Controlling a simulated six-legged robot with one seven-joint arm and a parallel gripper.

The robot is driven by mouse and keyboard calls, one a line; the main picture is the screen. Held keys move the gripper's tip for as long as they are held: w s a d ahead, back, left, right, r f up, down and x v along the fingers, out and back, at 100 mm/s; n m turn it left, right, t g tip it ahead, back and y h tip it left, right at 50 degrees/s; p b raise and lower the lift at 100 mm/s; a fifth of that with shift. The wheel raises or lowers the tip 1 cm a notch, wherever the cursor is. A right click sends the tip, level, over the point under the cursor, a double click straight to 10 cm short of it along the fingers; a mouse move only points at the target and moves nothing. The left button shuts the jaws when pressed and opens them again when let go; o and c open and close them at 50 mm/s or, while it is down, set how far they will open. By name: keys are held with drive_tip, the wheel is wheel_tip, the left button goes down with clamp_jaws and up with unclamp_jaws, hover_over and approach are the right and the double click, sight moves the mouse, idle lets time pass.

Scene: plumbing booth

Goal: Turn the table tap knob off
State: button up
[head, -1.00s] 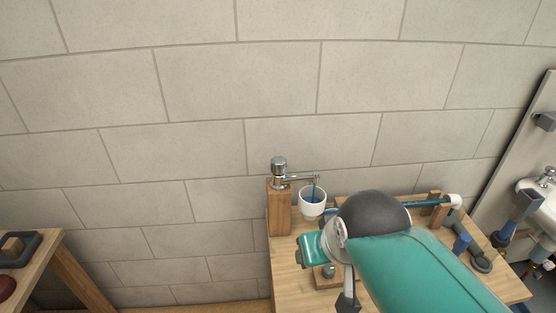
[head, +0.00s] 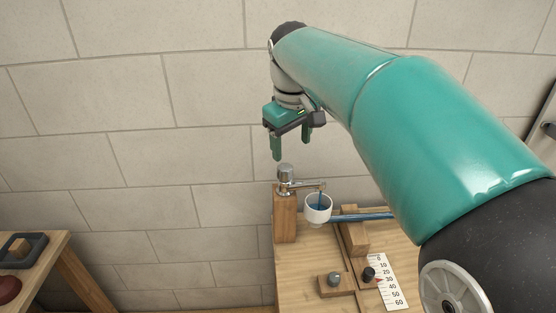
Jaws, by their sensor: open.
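The table tap (head: 286,186) is a chrome tap with a round knob (head: 286,171) on top. It is mounted on an upright wooden post (head: 285,218) at the left of the workbench. Its spout points right, and a blue stream of water runs from it into a white cup (head: 318,209). My gripper (head: 291,147) is open and empty, with its fingers pointing down. In the head view it appears just above the knob, apart from it; the exact depth gap is hard to tell.
The wooden workbench (head: 300,264) holds a small block with a grey knob (head: 334,279), a dark knob (head: 368,274) beside a printed scale (head: 385,282), and a blue pipe (head: 362,217). A tiled wall stands behind. Another table (head: 40,262) with a dark tray (head: 22,250) is at left.

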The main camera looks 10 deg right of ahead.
drive_tip(key=w+f+n+g, duration=0.1)
drive_tip(key=w+n, duration=0.1)
drive_tip(key=w, duration=0.6)
drive_tip(key=n+g, duration=0.1)
approach(285, 166)
drive_tip(key=shift+y, duration=0.3)
drive_tip(key=f, duration=1)
drive_tip(key=shift+w+d+f, duration=0.1)
drive_tip(key=shift+d+f, duration=0.15)
drive_tip(key=shift+f, duration=0.1)
drive_tip(key=c, duration=1)
